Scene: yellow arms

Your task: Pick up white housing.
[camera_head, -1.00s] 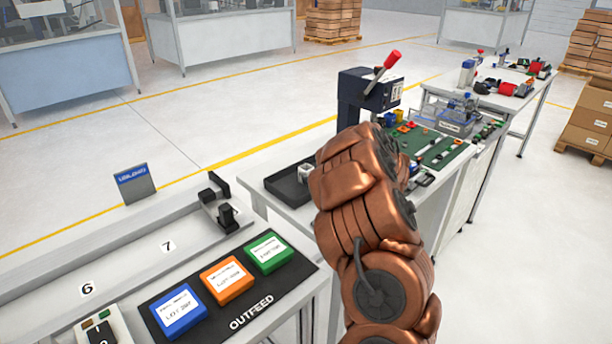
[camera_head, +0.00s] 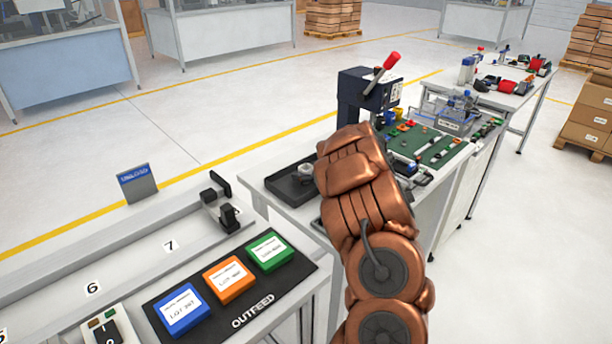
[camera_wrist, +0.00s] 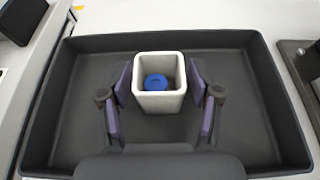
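The white housing (camera_wrist: 159,98) is a square, open-topped white box with a blue round part (camera_wrist: 156,82) inside. It sits in the dark tray (camera_wrist: 240,44) in the wrist view. In the head view it shows small (camera_head: 306,170) in the tray (camera_head: 277,188), beside my arm. My gripper (camera_wrist: 160,88) is open, with one purple-padded finger on the left of the housing and one on the right. A narrow gap shows on each side. In the head view my arm hides the gripper.
The tray lies on a white bench by a dark lever press (camera_head: 362,95) and a green mat (camera_head: 440,150) with small parts. Blue, orange and green boxes (camera_head: 229,279) stand on the outfeed mat at the front. The tray floor around the housing is clear.

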